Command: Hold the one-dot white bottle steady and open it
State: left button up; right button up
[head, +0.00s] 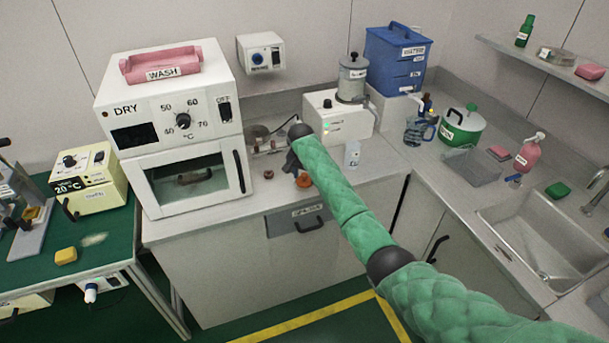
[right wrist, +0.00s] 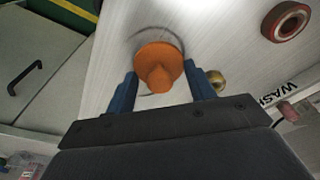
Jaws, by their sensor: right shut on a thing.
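A small white bottle (head: 352,154) stands upright on the counter, right of my right gripper; its dots are too small to make out. My right gripper (head: 298,172) reaches down to the counter in front of the white machine. It is shut on an orange cone-shaped piece (head: 304,180), low at the counter top. In the right wrist view the blue fingers (right wrist: 160,78) stand on both sides of the orange piece (right wrist: 160,66), whose wide round part faces away from the gripper. My left gripper is not in view.
A white oven (head: 190,180) stands left of the gripper, and a white machine (head: 335,118) behind it. Small brown and red pieces (head: 268,174) lie nearby. A reddish ring (right wrist: 287,22) shows in the right wrist view. The sink (head: 550,230) is at the right.

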jog(key=o, duration=1.1)
jog(key=shift+f, duration=0.1)
